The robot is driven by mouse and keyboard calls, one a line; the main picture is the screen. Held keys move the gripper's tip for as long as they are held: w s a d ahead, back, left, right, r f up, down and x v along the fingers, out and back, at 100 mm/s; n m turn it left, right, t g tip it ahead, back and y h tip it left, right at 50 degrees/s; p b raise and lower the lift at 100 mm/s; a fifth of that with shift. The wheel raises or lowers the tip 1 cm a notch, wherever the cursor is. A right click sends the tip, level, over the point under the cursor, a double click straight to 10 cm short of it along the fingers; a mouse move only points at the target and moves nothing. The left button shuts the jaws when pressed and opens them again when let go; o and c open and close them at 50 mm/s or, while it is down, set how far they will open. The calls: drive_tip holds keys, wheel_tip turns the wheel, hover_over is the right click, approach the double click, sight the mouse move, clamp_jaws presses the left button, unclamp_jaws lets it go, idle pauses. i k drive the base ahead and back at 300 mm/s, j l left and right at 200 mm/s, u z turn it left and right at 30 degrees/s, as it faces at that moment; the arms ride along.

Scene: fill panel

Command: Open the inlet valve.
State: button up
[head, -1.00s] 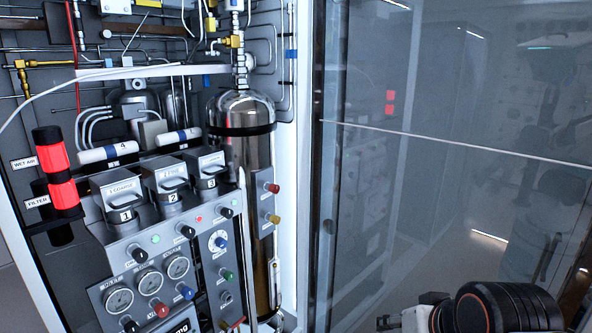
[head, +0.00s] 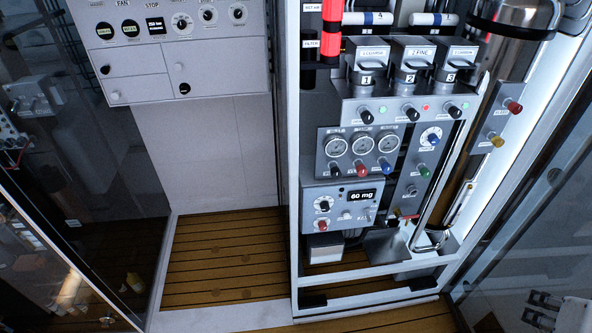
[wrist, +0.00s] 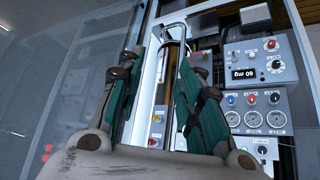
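No label that reads as inlet is legible to me, so I cannot tell which knob is the inlet valve. In the head view the grey control panel (head: 345,172) has several small coloured knobs. A red knob (head: 513,106) and a yellow knob (head: 495,140) sit on a narrow strip right of it. My gripper (wrist: 163,58) shows in the wrist view, with its teal-padded fingers apart and nothing between them. The view is upside down, and the strip with small knobs (wrist: 157,118) appears between the fingers. I cannot make out my gripper in the head view.
Three numbered canisters (head: 410,70) stand above the panel. A metal cylinder (head: 515,12) is at the upper right. A glass door (head: 540,215) stands open on the right, and another glass pane (head: 75,190) is at left. The wooden slatted floor (head: 220,260) is clear.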

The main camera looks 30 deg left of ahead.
sight(335, 173)
drive_tip(key=u, duration=1.25)
